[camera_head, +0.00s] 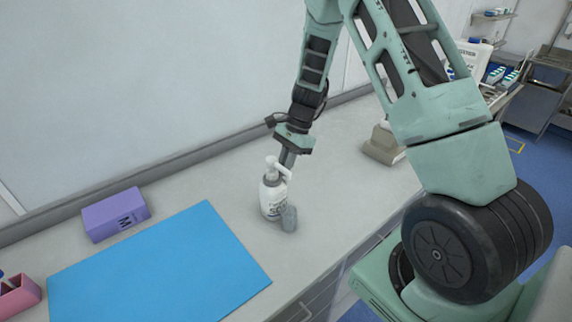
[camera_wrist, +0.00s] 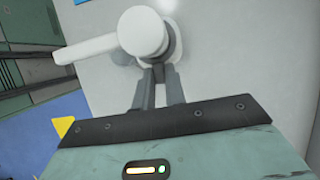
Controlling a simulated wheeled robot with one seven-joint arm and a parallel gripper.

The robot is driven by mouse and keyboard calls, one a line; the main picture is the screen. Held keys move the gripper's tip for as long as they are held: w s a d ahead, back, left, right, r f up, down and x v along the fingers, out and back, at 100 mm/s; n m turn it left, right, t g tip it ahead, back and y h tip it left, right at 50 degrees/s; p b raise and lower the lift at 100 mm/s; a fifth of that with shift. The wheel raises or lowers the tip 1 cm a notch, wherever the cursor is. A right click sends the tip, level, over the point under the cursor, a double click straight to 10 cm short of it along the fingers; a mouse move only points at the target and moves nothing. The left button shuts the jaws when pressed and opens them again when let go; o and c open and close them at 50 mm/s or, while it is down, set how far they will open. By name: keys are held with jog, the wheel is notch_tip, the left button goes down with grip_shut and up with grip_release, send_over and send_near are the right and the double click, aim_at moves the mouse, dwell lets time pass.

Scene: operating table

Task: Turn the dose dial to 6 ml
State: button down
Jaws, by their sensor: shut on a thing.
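A white pump bottle (camera_head: 270,203) with a dark label band stands upright on the grey counter. Its white pump head and spout (camera_wrist: 140,33) show from above in the wrist view, with the spout pointing left. A grey collar, which looks like the dose dial (camera_wrist: 174,48), sits just under the pump head and is partly hidden by it. My gripper (camera_wrist: 158,72) reaches in from the far side of the bottle, with its two fingertips closed on the grey collar. No dial marks or numbers are readable in either view.
A small grey object (camera_head: 288,219) stands against the bottle's front right. A blue mat (camera_head: 160,270) lies to the left, with a purple box (camera_head: 116,214) behind it and a pink holder (camera_head: 18,296) at far left.

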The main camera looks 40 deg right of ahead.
dwell(0.3)
jog(key=c, duration=1.7)
grip_release()
jog(key=b+v, duration=0.4)
jog(key=v, duration=1.3)
jog(key=shift+d+r, duration=0.1)
jog(key=shift+r, duration=0.05)
